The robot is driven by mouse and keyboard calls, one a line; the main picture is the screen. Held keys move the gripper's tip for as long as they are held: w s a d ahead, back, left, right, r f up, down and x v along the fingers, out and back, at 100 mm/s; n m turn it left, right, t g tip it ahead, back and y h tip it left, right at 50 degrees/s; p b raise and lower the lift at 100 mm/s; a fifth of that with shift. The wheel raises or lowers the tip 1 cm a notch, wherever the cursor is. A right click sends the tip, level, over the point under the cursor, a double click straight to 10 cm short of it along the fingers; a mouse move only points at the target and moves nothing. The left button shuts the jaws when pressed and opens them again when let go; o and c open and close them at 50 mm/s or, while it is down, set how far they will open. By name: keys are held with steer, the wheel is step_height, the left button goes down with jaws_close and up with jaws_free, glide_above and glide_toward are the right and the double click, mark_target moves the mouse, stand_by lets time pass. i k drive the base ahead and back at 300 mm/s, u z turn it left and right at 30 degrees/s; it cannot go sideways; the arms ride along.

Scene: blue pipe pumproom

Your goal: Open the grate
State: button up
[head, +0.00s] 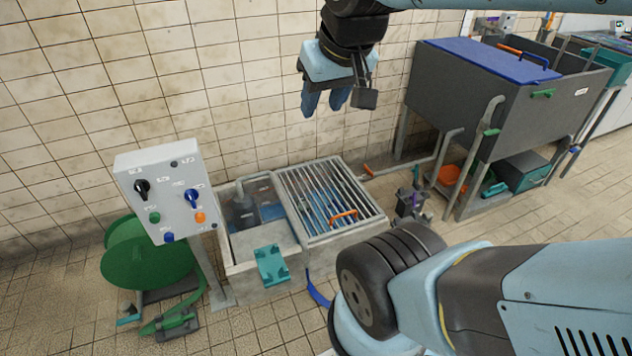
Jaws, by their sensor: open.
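The grate (318,200) is a grey barred panel in a frame. It lies flat over the right part of a low concrete sump (262,261) against the tiled wall. An orange handle (343,217) sits near its front right edge. Blue shows between the bars below it. My gripper (325,108) hangs in the air above and behind the grate, near the wall, fingers pointing down. It is open, empty and well apart from the handle.
A control box (165,190) with knobs stands left of the sump, before a green hose reel (146,256). A teal bracket (271,266) is on the sump's front. A dark tank (495,95) with a blue lid stands at right. Pipes and a small pump (411,203) are right of the grate.

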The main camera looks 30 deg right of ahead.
mark_target(371, 203)
steer(key=k, duration=0.65)
steer(key=z, duration=0.5)
steer(key=i, duration=1.2)
steer(key=u, duration=0.3)
